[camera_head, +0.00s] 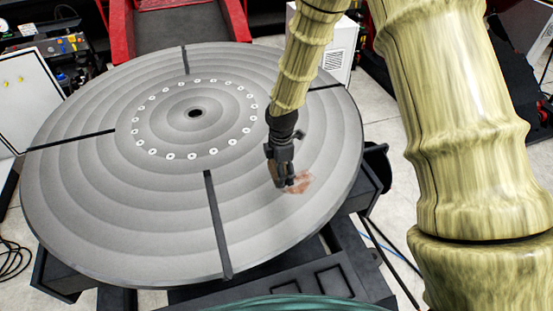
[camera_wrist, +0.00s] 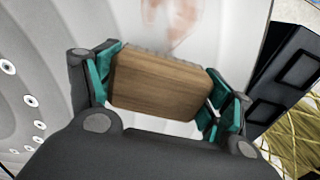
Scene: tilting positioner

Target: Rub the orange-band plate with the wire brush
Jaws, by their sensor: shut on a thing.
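My gripper (camera_head: 282,182) is low over the right front part of a large round grey turntable (camera_head: 110,205). In the wrist view its teal-padded fingers are shut on the two ends of a wooden block (camera_wrist: 160,86), the back of the brush. I cannot make out an orange band or a separate plate.
The turntable has dark radial slots (camera_head: 217,225) and a ring of pale bolt holes around a central hole. A dark frame (camera_head: 330,275) supports it. A red machine part (camera_head: 122,32) stands behind. A white box (camera_head: 340,50) stands at the back right.

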